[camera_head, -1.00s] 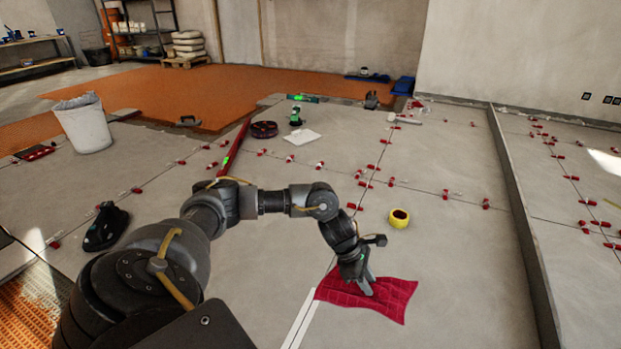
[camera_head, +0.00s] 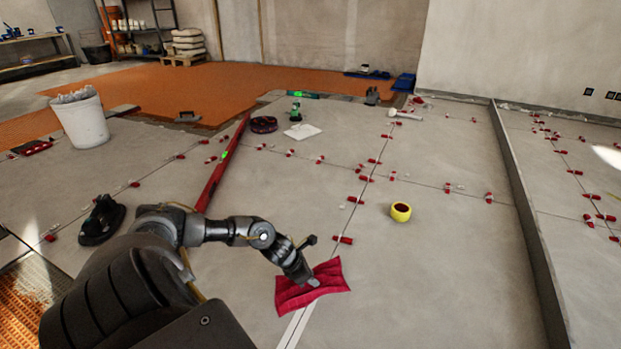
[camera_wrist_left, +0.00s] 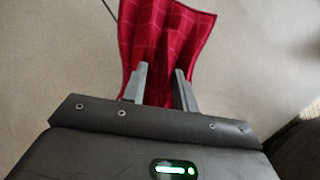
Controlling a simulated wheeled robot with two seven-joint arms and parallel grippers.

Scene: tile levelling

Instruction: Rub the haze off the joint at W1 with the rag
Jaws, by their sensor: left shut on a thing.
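My left gripper (camera_head: 309,279) is shut on a red rag (camera_head: 328,272), low over the tiled floor. The rag lies across the dark joint line, covering a stretch of it, with its edges spread to both sides. A pale whitish strip (camera_head: 294,327) runs along the joint from under the rag's near edge. In the left wrist view the checked rag (camera_wrist_left: 162,45) hangs out beyond the two fingers (camera_wrist_left: 160,90). Whether the rag presses on the floor is hard to tell. No W1 label is readable. My right gripper is not in view.
A yellow tape roll (camera_head: 400,212) stands to the right. Red clips (camera_head: 342,239) dot the joints. A long red level (camera_head: 222,165) lies at the left, near a black suction tool (camera_head: 102,220). A white bucket (camera_head: 82,118) stands farther back. Floor right of the rag is clear.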

